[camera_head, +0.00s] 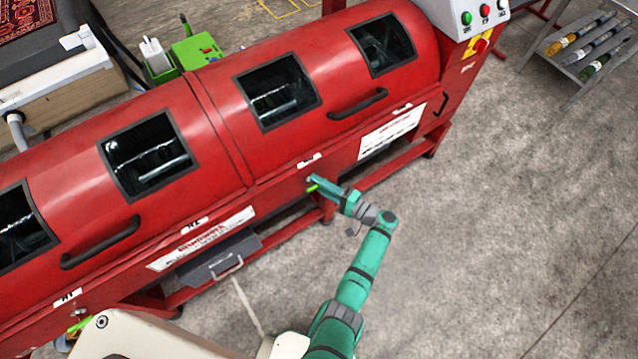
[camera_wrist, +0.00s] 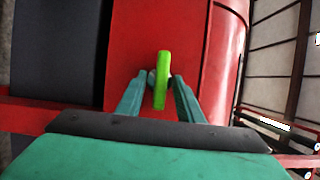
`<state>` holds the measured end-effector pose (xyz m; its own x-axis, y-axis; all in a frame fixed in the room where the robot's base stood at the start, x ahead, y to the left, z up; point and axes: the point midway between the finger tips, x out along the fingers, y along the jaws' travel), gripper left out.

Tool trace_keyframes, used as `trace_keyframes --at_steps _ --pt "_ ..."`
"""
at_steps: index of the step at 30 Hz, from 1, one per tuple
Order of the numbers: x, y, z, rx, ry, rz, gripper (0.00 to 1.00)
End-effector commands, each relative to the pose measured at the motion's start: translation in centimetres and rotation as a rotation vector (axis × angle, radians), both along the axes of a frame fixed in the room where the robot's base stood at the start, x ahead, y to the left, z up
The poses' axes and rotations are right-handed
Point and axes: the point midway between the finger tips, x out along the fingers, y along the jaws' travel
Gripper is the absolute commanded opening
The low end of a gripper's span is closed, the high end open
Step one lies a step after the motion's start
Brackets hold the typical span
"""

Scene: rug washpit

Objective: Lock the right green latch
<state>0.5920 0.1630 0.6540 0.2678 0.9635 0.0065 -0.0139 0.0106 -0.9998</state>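The right green latch (camera_head: 312,188) is a small bright green lever on the front of the red machine (camera_head: 210,150), below the seam between its two covers. In the wrist view the latch (camera_wrist: 162,80) points toward me, between the two teal fingers of my gripper (camera_wrist: 158,98). The fingers are apart, with a gap showing on the left of the latch; the right finger is closer, and I cannot tell if it touches. In the head view my gripper (camera_head: 318,184) is at the latch and partly hides it. Another green latch (camera_head: 78,325) is at the machine's lower left.
Black handles (camera_head: 358,104) stick out from the red covers. A grey drawer-like box (camera_head: 222,258) juts out under the machine. A control panel (camera_head: 480,14) with buttons is at the top right. A rack with brushes (camera_head: 590,45) stands far right. The concrete floor on the right is clear.

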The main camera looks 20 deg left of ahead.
Motion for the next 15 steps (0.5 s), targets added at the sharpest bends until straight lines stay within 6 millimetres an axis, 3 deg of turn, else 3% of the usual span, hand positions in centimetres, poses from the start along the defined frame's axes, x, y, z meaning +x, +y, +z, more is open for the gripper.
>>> trace_keyframes --at_steps 10,15 --pt "0.0 -0.3 0.0 -0.001 -0.002 0.000 0.33" --pt "-0.6 -2.4 0.0 -0.001 -0.002 -0.002 0.33"
